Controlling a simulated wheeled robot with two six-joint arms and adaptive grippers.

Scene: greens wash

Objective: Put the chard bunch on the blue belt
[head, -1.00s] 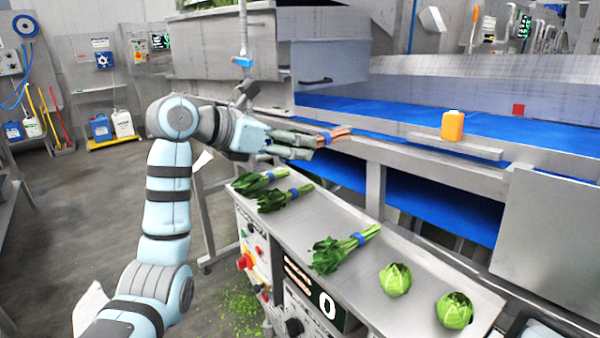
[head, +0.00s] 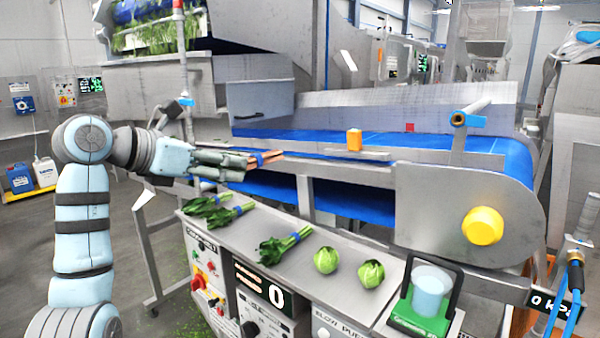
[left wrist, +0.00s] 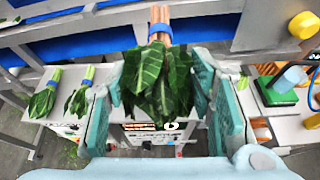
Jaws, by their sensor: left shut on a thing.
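My left gripper (head: 232,163) is shut on the chard bunch (head: 270,158), which has reddish stems and a blue band. The left wrist view shows its dark green leaves (left wrist: 160,78) between the fingers, with the stems pointing away from me. The bunch is held in the air at the near side of the conveyor, its stems towards the front rail. The blue belt (head: 450,141) runs behind that rail and also shows in the left wrist view (left wrist: 100,46). The fingers hide most of the leaves in the head view. My right gripper is not in view.
A steel bench (head: 232,236) below holds green bunches (head: 285,243) and two round lettuces (head: 326,260), (head: 371,273). A yellow knob (head: 483,226) sticks out at the conveyor's right end. The visible belt is mostly clear.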

